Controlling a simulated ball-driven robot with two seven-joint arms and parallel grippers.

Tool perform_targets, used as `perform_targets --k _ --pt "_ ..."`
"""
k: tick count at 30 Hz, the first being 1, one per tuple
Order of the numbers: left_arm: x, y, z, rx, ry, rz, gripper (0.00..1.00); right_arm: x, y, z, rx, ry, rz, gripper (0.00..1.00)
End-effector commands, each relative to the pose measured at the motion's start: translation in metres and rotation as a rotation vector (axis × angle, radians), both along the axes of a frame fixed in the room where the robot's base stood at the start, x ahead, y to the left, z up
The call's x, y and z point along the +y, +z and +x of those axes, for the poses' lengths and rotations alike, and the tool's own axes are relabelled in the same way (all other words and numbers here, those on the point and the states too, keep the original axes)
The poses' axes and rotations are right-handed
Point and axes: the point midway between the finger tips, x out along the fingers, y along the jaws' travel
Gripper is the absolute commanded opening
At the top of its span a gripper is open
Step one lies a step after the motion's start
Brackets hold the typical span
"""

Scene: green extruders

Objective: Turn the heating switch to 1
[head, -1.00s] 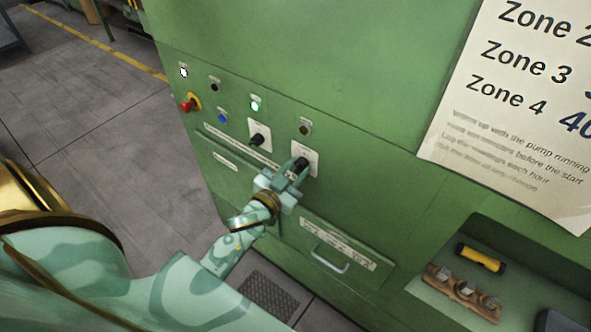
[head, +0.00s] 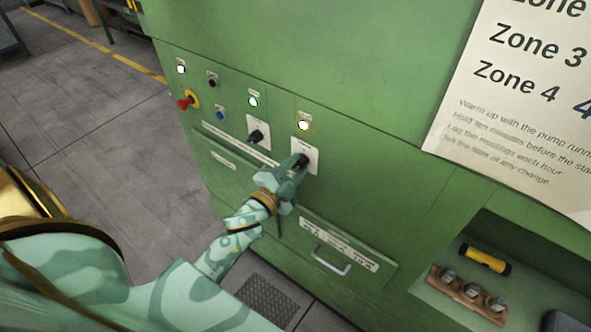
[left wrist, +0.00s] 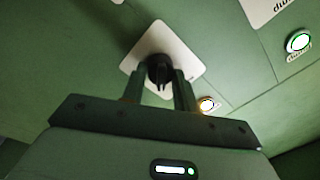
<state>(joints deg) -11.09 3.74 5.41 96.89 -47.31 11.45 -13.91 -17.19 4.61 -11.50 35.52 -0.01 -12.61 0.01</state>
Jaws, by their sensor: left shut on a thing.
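The right-hand rotary switch, a black knob (head: 302,160) on a white plate (head: 311,158), sits on the green cabinet front under a lit yellow-white lamp (head: 303,125). My left gripper (head: 297,167) is shut on this knob. The left wrist view shows the black knob (left wrist: 159,70) between the two fingers, in front of its white plate (left wrist: 148,42), with the amber lamp (left wrist: 206,104) lit beside it. The plate's lettering is too small or hidden to read. My right gripper is not in view.
A second black knob (head: 256,136) is just left. A red emergency button (head: 186,101), blue button (head: 220,115) and lit green lamp (head: 253,101) are further left. A drawer handle (head: 330,262) is below. A recess at right holds a yellow-black item (head: 485,259).

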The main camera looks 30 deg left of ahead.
Motion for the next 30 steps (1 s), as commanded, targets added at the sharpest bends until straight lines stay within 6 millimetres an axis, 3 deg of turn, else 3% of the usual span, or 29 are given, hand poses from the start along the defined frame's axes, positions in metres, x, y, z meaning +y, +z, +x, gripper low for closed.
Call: perform_targets --k 12,28,29,30 --pt "-0.0005 -0.0015 -0.0002 -0.013 -0.001 0.184 0.07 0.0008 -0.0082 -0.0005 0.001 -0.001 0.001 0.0" --pt "-0.0006 -0.0014 -0.0002 -0.014 -0.001 0.21 0.07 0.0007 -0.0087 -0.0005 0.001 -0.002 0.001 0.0" --pt "-0.0006 -0.0014 -0.0002 -0.014 -0.001 0.21 0.32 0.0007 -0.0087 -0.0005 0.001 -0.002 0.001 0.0" --pt "-0.0006 -0.0014 -0.0002 -0.014 -0.001 0.21 0.43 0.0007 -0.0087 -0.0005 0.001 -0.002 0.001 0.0"
